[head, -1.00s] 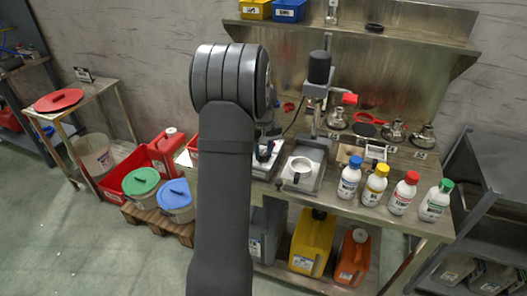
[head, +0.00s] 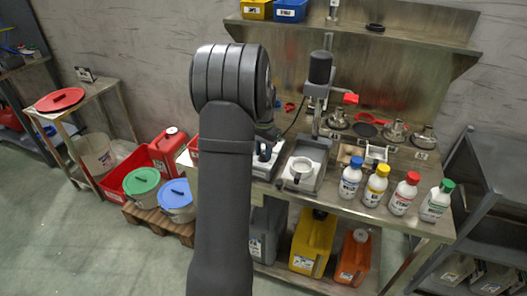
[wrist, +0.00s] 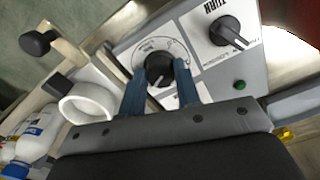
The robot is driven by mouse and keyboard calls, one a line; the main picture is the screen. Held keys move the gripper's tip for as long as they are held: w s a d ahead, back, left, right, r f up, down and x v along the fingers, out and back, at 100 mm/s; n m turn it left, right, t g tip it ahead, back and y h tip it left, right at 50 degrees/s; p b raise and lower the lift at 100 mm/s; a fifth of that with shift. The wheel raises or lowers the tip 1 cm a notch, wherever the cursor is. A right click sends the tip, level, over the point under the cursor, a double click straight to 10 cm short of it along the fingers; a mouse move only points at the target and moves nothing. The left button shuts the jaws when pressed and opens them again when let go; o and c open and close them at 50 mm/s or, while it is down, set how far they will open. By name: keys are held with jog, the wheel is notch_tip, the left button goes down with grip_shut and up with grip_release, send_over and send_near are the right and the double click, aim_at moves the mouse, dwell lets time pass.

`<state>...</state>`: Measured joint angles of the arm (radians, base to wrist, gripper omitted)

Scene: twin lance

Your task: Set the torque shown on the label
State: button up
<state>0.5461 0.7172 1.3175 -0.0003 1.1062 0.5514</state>
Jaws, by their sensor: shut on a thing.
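In the wrist view, the two blue fingers of my gripper (wrist: 160,88) are shut on a black knob (wrist: 160,72), one finger on each side. The knob sits on a white dial plate (wrist: 145,46) with a curved scale; the small print is too blurred to read. A second black knob (wrist: 228,33) on another white plate is to the right, under large dark letters that I cannot read in full. A green button (wrist: 239,85) is below it. In the head view my arm hides the gripper and most of the grey device (head: 265,158). I cannot make out a torque label.
A white ring-shaped holder (wrist: 88,103) is left of the fingers, with a black-knobbed lever (wrist: 38,42) beyond. In the head view a press (head: 319,75) stands behind. Several capped bottles, including one with a blue cap (head: 350,178), line the bench's front edge.

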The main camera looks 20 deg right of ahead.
jog(key=m, duration=0.5)
jog(key=shift+m, duration=0.3)
jog(key=m, duration=0.4)
jog(key=shift+w+a+m, duration=0.1)
jog(key=shift+m, duration=0.2)
jog(key=o, duration=1)
notch_tip(320, 180, up, 18)
jog(key=shift+f, duration=0.25)
jog(key=shift+f, duration=0.15)
